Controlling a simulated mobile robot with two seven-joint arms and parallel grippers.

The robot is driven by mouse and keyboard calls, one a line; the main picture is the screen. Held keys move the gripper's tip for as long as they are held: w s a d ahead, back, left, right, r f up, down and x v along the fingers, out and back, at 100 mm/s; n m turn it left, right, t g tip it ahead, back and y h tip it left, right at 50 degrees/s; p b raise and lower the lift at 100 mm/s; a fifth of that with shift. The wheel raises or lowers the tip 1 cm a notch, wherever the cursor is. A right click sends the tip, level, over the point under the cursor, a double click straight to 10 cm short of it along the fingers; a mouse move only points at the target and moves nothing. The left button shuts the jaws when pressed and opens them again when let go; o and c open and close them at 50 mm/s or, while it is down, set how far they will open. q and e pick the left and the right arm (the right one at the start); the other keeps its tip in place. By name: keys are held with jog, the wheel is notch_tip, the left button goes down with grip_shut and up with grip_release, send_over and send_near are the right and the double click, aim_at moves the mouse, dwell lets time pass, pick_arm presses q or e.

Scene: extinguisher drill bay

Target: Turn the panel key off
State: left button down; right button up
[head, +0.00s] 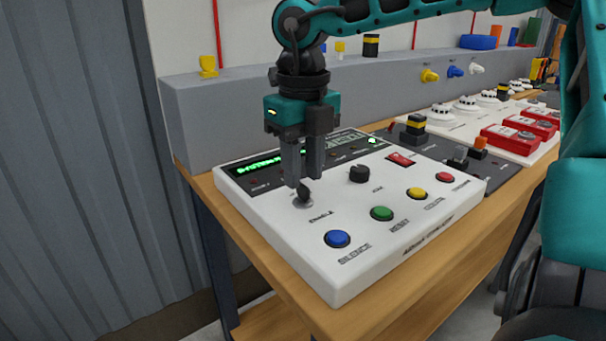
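The white control panel (290,248) lies on the wooden bench. The dark panel key (304,197) sits in its round switch above the printed label ENABLE, near the panel's left side. My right gripper (303,184) points straight down over the key, its fingertips at the key's top. The fingers are close together with a narrow gap and partly hide the key. I cannot tell whether they grip it or which way the key is turned. My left gripper is not in view.
The panel has a green-lit display (257,166), a black knob (359,174), and blue (337,239), green (381,213), yellow (417,193) and red (445,177) buttons. A grey ledge (215,125) stands behind. Red call boxes (508,138) and white detectors (466,103) are at right.

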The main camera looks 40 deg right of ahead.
aim_at(303, 185)
notch_tip(303, 185, up, 11)
jog(key=p, duration=0.2)
jog(key=shift+f, duration=0.2)
dwell(0.4)
